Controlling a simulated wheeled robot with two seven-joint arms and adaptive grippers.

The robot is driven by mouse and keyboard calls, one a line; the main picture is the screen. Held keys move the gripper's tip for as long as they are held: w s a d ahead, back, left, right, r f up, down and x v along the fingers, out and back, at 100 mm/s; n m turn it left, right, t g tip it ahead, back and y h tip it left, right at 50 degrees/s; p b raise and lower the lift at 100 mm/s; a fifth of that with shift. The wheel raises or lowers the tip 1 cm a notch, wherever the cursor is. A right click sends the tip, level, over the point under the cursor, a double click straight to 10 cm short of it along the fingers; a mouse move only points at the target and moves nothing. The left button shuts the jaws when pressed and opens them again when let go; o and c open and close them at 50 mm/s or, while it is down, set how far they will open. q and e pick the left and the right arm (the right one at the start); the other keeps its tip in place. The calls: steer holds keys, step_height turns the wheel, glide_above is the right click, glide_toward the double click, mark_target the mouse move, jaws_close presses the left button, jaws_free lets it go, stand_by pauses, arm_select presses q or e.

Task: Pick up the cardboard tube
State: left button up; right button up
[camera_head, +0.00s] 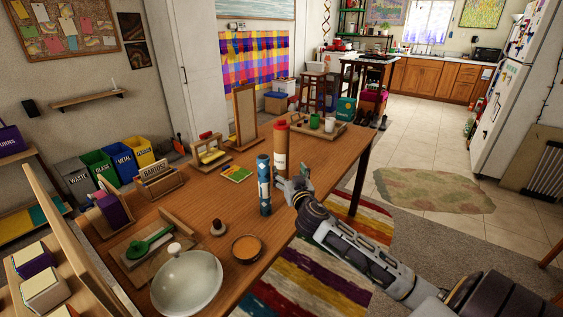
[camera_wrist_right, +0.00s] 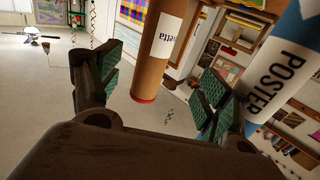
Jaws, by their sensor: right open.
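The cardboard tube (camera_head: 281,155) is brown with a red cap and a white label, and stands upright on the wooden table. My right gripper (camera_head: 293,186) is at its near right side, low down; contact cannot be told in the head view. In the right wrist view, the tube (camera_wrist_right: 160,45) shows between the two spread green-padded fingers of the gripper (camera_wrist_right: 153,88), with a gap on each side. The gripper is open and holds nothing. My left gripper is in neither view.
A blue and white poster tube (camera_head: 264,190) stands close to the left of the cardboard tube and beside the right finger in the wrist view (camera_wrist_right: 287,75). A tray (camera_head: 334,131) with cups lies behind.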

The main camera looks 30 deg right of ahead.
mark_target(282, 157)
steer(key=shift+w, duration=0.15)
steer(key=shift+x, duration=3.6)
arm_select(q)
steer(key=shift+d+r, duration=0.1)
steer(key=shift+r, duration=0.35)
arm_select(e)
steer(key=shift+w+d+f, duration=0.1)
steer(key=shift+w+d, duration=0.2)
steer(key=shift+w, duration=0.25)
